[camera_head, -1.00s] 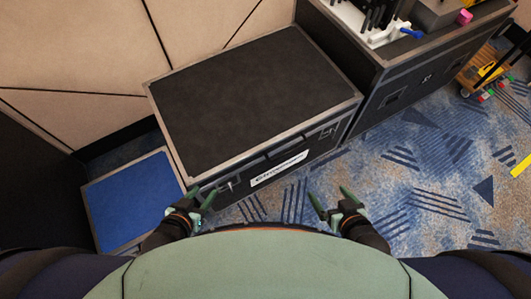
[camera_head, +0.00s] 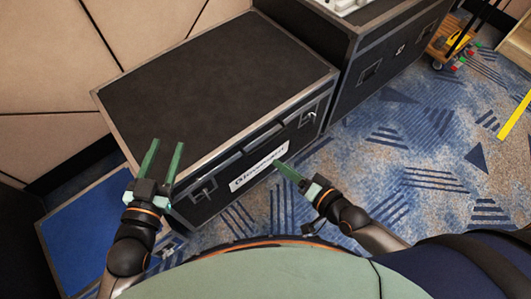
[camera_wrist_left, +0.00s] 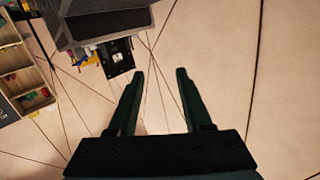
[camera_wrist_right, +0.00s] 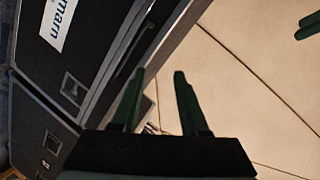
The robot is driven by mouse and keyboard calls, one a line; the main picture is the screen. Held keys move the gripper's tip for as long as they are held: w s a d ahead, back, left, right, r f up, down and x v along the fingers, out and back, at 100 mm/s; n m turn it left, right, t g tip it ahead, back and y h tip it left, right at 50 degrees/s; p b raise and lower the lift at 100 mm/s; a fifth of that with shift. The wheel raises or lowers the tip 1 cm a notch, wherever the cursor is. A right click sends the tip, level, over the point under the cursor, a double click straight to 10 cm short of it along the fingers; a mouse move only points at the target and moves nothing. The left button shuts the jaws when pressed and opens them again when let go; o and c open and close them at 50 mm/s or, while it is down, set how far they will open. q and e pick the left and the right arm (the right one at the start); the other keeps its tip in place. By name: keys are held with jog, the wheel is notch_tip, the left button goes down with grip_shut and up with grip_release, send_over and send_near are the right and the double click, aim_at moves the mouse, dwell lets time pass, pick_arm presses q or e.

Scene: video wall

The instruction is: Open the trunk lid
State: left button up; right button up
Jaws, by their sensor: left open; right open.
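The trunk is a black flight case with metal edges, and its closed lid (camera_head: 215,85) fills the middle of the head view. Its front has a white label (camera_head: 259,167) and latches, one at the left (camera_head: 203,191) and one at the right (camera_head: 309,115). My left gripper (camera_head: 163,158) is open and empty, with green fingers over the lid's front left corner. My right gripper (camera_head: 280,180) is open and empty in front of the trunk, near the label. The right wrist view shows the trunk's front label (camera_wrist_right: 58,22) at upper left.
A taller black case (camera_head: 385,65) stands against the trunk's right side. A blue-topped case (camera_head: 85,225) is at the left. A wooden cart (camera_head: 455,42) with tools is at the far right. Patterned carpet (camera_head: 410,160) lies clear at the right. A panelled wall (camera_head: 45,90) is behind.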

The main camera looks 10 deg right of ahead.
aim_at(267, 141)
jog(key=w+d+f+m+t+b, duration=0.1)
jog(key=w+d+f+m+b, duration=0.2)
jog(key=f+m+b, duration=0.35)
pick_arm(q)
jog(key=s+d+r+m+t+h+b, duration=0.1)
jog(key=s+r+m+t+h, duration=0.2)
jog(key=r, duration=0.4)
jog(key=s+d+r+m+t+h+b, duration=0.1)
jog(key=s+r+m+t+h+b, duration=0.1)
jog(key=r+h, duration=0.6)
jog(key=shift+s+d+r+m+t, duration=0.4)
jog(key=shift+s+m, duration=0.6)
jog(key=shift+m, duration=0.8)
pick_arm(e)
jog(key=shift+d+x, duration=0.15)
jog(key=shift+x, duration=3.15)
jog(key=shift+d+x, duration=0.15)
jog(key=shift+x, duration=3.15)
pick_arm(q)
jog(key=shift+a+f, duration=0.1)
jog(key=shift+f, duration=0.05)
pick_arm(e)
jog(key=shift+w+f, duration=0.1)
jog(key=shift+f, duration=0.05)
grip_shut()
